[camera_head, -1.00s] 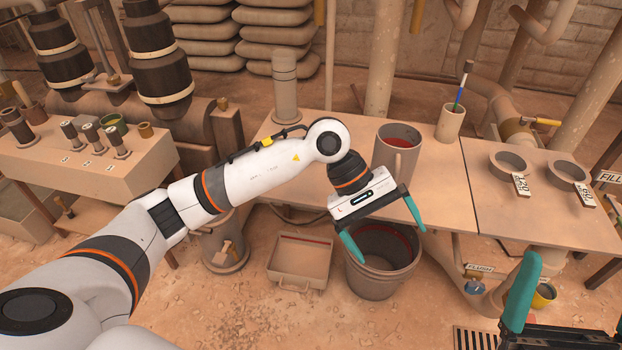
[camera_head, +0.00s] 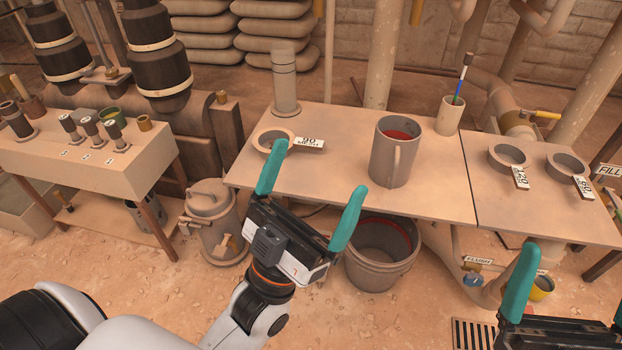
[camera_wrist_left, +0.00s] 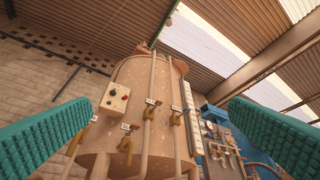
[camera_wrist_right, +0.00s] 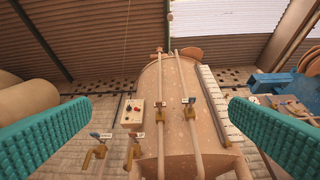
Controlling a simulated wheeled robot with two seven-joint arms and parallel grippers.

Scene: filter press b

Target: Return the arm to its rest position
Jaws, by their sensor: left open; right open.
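My left gripper (camera_head: 311,211) is open and empty, in front of the near edge of the table, with its teal fingers pointing up and away. Its fingers also frame the left wrist view (camera_wrist_left: 160,130), with nothing between them but a distant tank (camera_wrist_left: 140,105). My right gripper (camera_head: 520,290) is partly in view at the lower right, cut off by the frame edge. In the right wrist view its two teal fingers (camera_wrist_right: 160,130) stand wide apart and empty, facing the same tank (camera_wrist_right: 175,110).
The table (camera_head: 430,190) carries a large mug (camera_head: 393,160), a ring tagged 90 (camera_head: 262,142), a cup with a brush (camera_head: 450,118) and two tagged rings (camera_head: 500,170) at right. A bucket (camera_head: 375,268) stands below the front edge. A valve bench (camera_head: 80,160) is at left.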

